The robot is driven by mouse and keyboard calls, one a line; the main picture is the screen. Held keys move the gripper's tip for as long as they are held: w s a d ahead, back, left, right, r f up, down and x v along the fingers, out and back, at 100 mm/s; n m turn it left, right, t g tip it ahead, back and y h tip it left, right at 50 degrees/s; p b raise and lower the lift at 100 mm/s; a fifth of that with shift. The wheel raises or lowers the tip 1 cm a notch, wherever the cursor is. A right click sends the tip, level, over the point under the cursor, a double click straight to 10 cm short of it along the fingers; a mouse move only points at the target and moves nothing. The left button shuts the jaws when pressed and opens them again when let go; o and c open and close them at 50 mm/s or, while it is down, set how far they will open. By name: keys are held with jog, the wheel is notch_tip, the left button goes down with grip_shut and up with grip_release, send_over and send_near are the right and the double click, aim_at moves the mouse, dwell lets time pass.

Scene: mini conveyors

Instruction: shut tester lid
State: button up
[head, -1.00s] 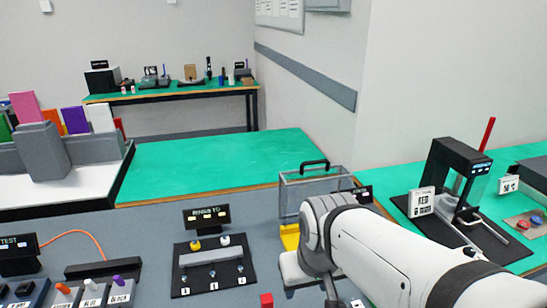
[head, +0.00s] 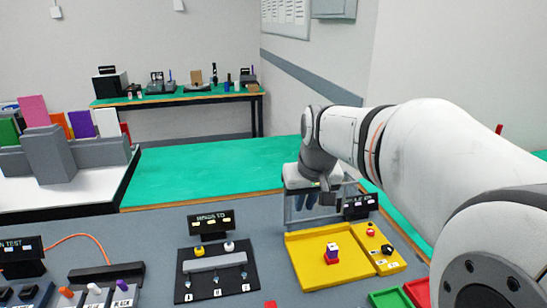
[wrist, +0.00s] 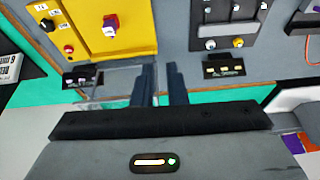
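My gripper (head: 326,198) points down at the raised lid in the head view. In the wrist view my gripper's dark fingers (wrist: 160,70) are apart with a narrow gap between them, and nothing shows held. The yellow box also shows in the wrist view (wrist: 90,40). The lid's handle cannot be made out, and contact with the lid cannot be told.
A black panel with switches (head: 215,272) and its small sign (head: 211,222) stand left of the tester. A small black display (head: 359,206) stands beside the lid. Green (head: 390,299) and red (head: 420,292) trays lie at front right. A green table (head: 220,172) is behind.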

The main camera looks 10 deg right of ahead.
jog(key=shift+t, duration=0.5)
jog(key=w+d+r, duration=0.1)
jog(key=w+d, duration=0.1)
jog(key=w, duration=0.2)
jog(key=w+d+r, duration=0.1)
jog(key=w+d, duration=0.1)
jog(key=w, duration=0.3)
jog(key=w+d+r, duration=0.1)
jog(key=w, duration=0.4)
jog(key=shift+d+r, duration=0.3)
jog(key=shift+d, duration=0.1)
grip_shut()
jog(key=w+d, duration=0.7)
jog(key=w, duration=0.4)
jog(key=shift+t, duration=0.5)
jog(key=f, duration=0.5)
jog(key=w+f, duration=0.1)
jog(key=f, duration=0.2)
jog(key=shift+a+f, duration=0.1)
jog(key=shift+f, duration=0.05)
jog(key=shift+s+f, duration=0.15)
jog(key=shift+s, duration=0.05)
